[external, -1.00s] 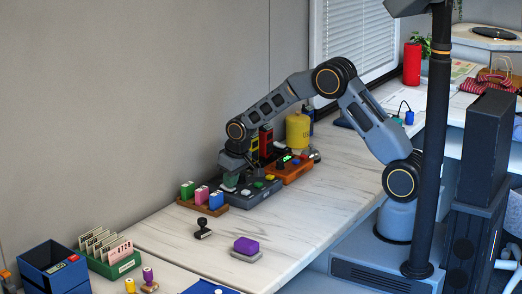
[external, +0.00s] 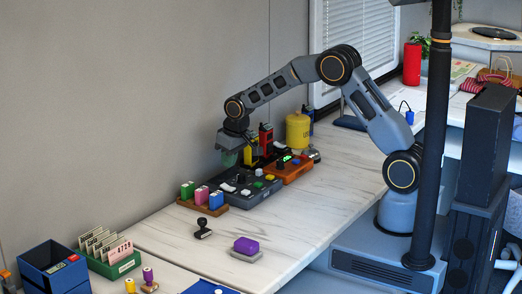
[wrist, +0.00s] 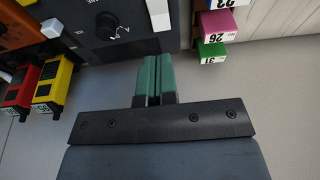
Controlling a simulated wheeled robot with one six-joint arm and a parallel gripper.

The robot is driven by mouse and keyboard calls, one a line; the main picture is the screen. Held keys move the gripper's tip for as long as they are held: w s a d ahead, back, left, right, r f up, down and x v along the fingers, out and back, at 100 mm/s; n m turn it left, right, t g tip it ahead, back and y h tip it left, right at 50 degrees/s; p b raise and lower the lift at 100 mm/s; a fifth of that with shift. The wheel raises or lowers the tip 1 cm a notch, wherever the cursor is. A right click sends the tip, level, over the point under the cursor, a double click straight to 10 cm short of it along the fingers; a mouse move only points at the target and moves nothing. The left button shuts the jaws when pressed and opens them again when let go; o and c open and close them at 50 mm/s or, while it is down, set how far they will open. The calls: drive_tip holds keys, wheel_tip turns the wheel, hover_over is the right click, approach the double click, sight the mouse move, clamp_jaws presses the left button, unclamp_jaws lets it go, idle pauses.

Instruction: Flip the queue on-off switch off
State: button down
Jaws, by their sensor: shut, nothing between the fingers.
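My gripper (external: 230,158) is shut and empty, its green fingers pointing down above the back left part of a dark grey control panel (external: 238,200). It is clear of the panel. A white switch (external: 228,187) sits at the panel's left end, below the fingers; I cannot read its label or tell its setting. In the wrist view the closed green fingers (wrist: 157,75) lie beside the panel's edge (wrist: 95,50). A black rotary knob (wrist: 107,25) shows on the panel there, and a white part (wrist: 156,8) is cut off at the top.
An orange device (external: 292,172) stands right of the panel, with red and yellow devices (external: 265,138) behind. A wooden rack of coloured numbered blocks (external: 203,203) stands left. A yellow canister (external: 297,130) is at the back. The white counter in front is mostly clear around a black stamp (external: 203,228).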

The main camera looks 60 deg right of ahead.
drive_tip(key=s+v, duration=0.1)
drive_tip(key=v, duration=0.6)
drive_tip(key=shift+s, duration=0.3)
drive_tip(key=shift+r, duration=0.1)
drive_tip(key=s+d+r, duration=0.1)
drive_tip(key=s+r, duration=0.2)
drive_tip(key=s, duration=1)
drive_tip(key=s+d+r, duration=0.2)
drive_tip(key=s, duration=1.2)
drive_tip(key=shift+r+t+p, duration=0.3)
drive_tip(key=shift+r+t, duration=0.05)
drive_tip(key=shift+t, duration=0.05)
drive_tip(key=c, duration=1.9)
unclamp_jaws()
drive_tip(key=shift+s, duration=0.1)
